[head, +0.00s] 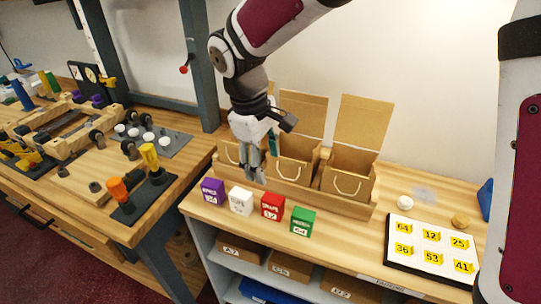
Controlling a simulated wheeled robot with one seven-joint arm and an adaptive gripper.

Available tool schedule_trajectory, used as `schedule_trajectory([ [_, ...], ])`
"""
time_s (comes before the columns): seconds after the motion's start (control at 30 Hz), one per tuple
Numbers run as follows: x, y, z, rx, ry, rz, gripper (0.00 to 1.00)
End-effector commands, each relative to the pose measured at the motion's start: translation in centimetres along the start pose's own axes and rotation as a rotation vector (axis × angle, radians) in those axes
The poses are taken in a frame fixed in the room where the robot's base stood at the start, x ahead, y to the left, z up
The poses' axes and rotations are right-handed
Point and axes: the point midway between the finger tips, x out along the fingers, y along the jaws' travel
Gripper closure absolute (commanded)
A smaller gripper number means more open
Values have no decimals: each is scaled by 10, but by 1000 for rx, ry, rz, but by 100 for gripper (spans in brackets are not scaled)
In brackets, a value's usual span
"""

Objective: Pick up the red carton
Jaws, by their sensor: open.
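The red carton (271,206) stands on the wooden counter in the head view, third from the left in a row of small cartons. A white carton (240,200) is on its left and a green carton (303,221) on its right. A purple carton (213,191) is at the left end of the row. My gripper (255,180) points down above and behind the row, between the white and red cartons in the picture. It is open and holds nothing that I can see. It is apart from the red carton.
Several paper bags (347,184) stand in a wooden holder (296,192) behind the cartons. A white board with yellow number tags (432,279) lies at the right, near a white round piece (405,202) and a tan one (460,220). The counter between the green carton and board is clear.

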Motion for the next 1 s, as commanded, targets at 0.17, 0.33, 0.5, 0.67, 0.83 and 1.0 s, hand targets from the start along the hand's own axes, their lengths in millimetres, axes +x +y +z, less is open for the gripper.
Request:
schedule_trajectory([
  [0.17,16,-2,-5,-18,-5,-4,43],
  [0.33,49,-2,-4,-18,-7,-5,43],
  [0.5,76,-2,-4,-17,-6,-5,43],
  [0.67,88,-2,-5,-15,-3,-4,43],
  [0.83,102,-2,-3,-15,-6,-4,43],
  [1.0,128,-1,-3,-16,-6,-5,43],
])
